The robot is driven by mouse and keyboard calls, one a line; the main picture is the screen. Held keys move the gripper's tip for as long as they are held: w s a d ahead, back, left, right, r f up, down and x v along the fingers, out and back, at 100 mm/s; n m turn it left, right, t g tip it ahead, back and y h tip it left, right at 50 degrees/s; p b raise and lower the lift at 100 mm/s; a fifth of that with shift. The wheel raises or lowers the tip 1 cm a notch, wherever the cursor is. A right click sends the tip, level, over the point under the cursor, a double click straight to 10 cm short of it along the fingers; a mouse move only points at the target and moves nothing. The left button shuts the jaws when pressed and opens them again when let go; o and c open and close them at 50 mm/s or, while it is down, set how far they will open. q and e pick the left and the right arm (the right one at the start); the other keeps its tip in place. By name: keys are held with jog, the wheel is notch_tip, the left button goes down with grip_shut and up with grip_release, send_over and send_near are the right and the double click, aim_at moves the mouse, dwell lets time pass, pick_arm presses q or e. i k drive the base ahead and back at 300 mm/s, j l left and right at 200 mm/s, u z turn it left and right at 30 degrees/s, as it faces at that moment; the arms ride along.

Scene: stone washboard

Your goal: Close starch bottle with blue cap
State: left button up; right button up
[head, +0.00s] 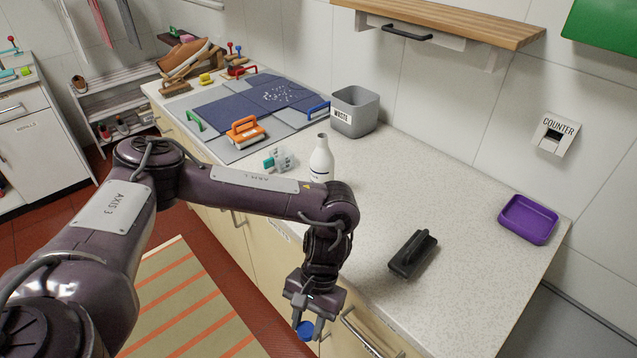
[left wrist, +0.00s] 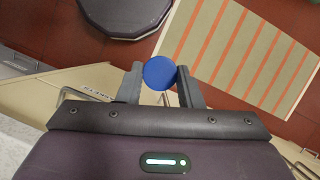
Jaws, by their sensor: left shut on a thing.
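The white starch bottle (head: 321,160) stands upright and uncapped on the counter, behind my left forearm, which hides its lowest part. My left gripper (head: 308,322) points down in front of the counter's front edge, well apart from the bottle. It is shut on the blue cap (head: 305,330). In the left wrist view the blue cap (left wrist: 160,73) sits between the two fingertips (left wrist: 160,82), over the floor. My right gripper is in neither view.
A black-handled block (head: 412,254) and a purple tray (head: 528,219) lie on the right of the speckled counter (head: 470,200). A grey waste bin (head: 354,111) stands behind the bottle. A wooden shelf (head: 455,20) hangs above.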

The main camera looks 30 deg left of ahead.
aim_at(321, 161)
jog(key=j+z, duration=0.15)
jog(key=z, duration=0.3)
jog(key=j+z, duration=0.2)
jog(key=j, duration=0.3)
jog(key=k+j+z, duration=0.15)
jog(key=j, duration=0.3)
jog(key=k+j+z, duration=0.2)
jog(key=j, duration=0.25)
jog(key=j+z, duration=0.2)
jog(key=j, duration=0.25)
jog(key=k+j, duration=0.1)
jog(key=j, duration=0.25)
jog(key=k+j, duration=0.15)
jog(key=j, duration=0.2)
jog(key=k+j, duration=0.1)
jog(key=j, duration=0.25)
jog(key=k+j, duration=0.15)
jog(key=j, duration=0.15)
jog(key=k+j, duration=0.1)
jog(key=j, duration=0.25)
